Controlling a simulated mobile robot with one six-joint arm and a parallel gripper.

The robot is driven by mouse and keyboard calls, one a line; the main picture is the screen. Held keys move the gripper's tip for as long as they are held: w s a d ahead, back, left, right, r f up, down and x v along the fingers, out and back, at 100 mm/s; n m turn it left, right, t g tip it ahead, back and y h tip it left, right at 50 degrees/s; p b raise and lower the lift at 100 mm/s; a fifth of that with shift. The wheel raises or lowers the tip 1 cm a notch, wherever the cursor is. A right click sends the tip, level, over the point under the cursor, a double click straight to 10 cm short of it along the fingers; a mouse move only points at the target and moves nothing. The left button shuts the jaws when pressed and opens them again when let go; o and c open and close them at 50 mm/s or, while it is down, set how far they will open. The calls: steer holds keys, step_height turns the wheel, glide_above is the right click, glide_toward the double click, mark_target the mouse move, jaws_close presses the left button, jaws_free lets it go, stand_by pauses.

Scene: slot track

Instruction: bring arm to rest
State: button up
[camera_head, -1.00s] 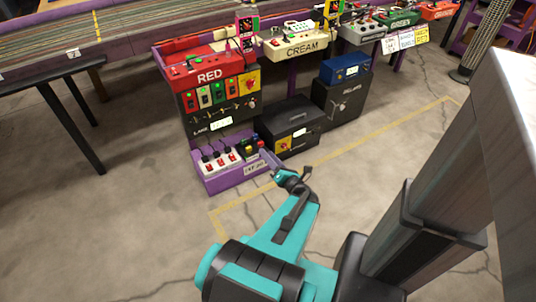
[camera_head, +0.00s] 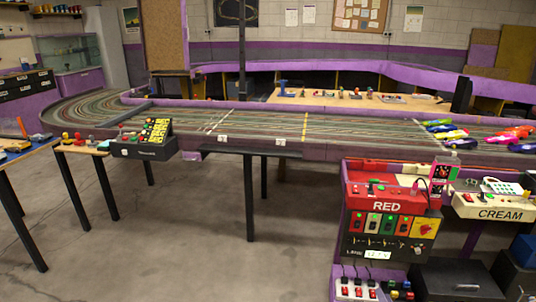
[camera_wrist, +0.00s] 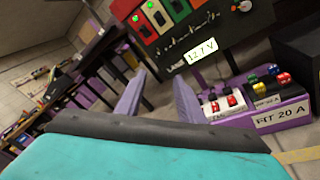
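My gripper (camera_wrist: 158,92) shows in the wrist view. Its two fingers stand apart above a black bar and teal body, with nothing visible between them. Past the fingers is a black control panel (camera_wrist: 205,30) with a 12.7 V display. To the right is a purple tray (camera_wrist: 272,118) holding switches and coloured plugs. My gripper appears apart from both.
The RED station (camera_head: 390,203) and CREAM station (camera_head: 497,208) stand at the right in the head view. The slot track (camera_head: 270,128) runs across, with several cars (camera_head: 449,134) at right. A black table leg (camera_head: 249,197) stands mid-picture. Floor (camera_head: 180,255) in front is clear.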

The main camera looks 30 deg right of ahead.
steer(key=w+a+r+n+y+p, duration=0.1)
steer(key=w+a+r+y+p, duration=0.15)
steer(key=w+a, duration=0.75)
steer(key=w+a+r+n+y+p, duration=0.1)
steer(key=w+a+n+y+p, duration=0.2)
steer(key=w+a, duration=0.75)
steer(key=w+a+f+m+g+p, duration=0.2)
steer(key=w+a+m, duration=0.1)
steer(key=a, duration=0.4)
steer(key=w+a+f+m+g+p, duration=0.1)
steer(key=w+a+f+m+p, duration=0.25)
steer(key=a, duration=0.35)
steer(key=s+a+f+m+g+p, duration=0.3)
steer(key=s+a+f+m+g, duration=0.65)
steer(key=s, duration=0.25)
steer(key=s+a+m+g, duration=0.2)
steer(key=s+m+g, duration=0.2)
steer(key=s, duration=0.6)
steer(key=s+a+m+g+y, duration=0.1)
steer(key=s+m+g, duration=0.4)
steer(key=s, duration=0.5)
steer(key=shift+a+r+m, duration=0.2)
steer(key=shift+a+m, duration=0.55)
steer(key=shift+m, duration=0.05)
